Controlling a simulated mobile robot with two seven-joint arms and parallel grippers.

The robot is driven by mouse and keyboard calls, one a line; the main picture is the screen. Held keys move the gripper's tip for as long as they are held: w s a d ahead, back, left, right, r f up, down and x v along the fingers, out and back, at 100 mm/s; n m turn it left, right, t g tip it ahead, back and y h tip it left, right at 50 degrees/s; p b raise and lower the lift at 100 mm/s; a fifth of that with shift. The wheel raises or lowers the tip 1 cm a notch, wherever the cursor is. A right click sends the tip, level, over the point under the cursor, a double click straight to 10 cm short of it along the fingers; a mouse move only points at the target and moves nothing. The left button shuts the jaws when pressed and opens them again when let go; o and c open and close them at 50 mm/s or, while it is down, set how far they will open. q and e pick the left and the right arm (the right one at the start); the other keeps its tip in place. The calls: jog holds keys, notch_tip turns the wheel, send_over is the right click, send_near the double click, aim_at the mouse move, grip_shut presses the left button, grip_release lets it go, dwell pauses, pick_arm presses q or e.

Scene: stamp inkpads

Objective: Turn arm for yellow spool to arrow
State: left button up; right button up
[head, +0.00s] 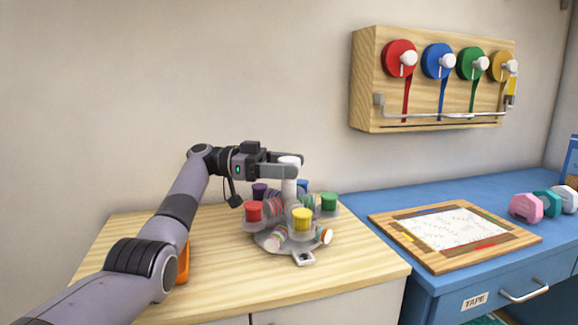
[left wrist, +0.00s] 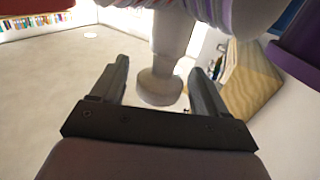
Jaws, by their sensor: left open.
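A grey carousel (head: 262,241) stands on the wooden counter, with coloured spools on arms around a white central post (head: 289,185). The yellow spool (head: 302,219) is at the front, facing the camera. Below it, a small grey tab (head: 304,258) with a dark mark sticks out from the base; I cannot tell whether the mark is an arrow. My left gripper (head: 296,166) is open at the post's top, its fingers either side of it. The left wrist view shows the post's knob (left wrist: 160,88) between the fingers; contact is not clear. My right gripper is not in view.
Red (head: 254,211), green (head: 329,202), purple and blue spools surround the post closely. A framed board (head: 385,224) lies on the blue counter at right, near pink and teal items. A wall rack (head: 362,75) holds coloured reels. The wooden counter's left part is mostly clear.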

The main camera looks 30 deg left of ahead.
pick_arm(q)
jog(key=v, duration=0.6)
jog(key=shift+s+a+p, duration=0.25)
jog(key=shift+a+p, duration=0.05)
jog(key=shift+a, duration=0.05)
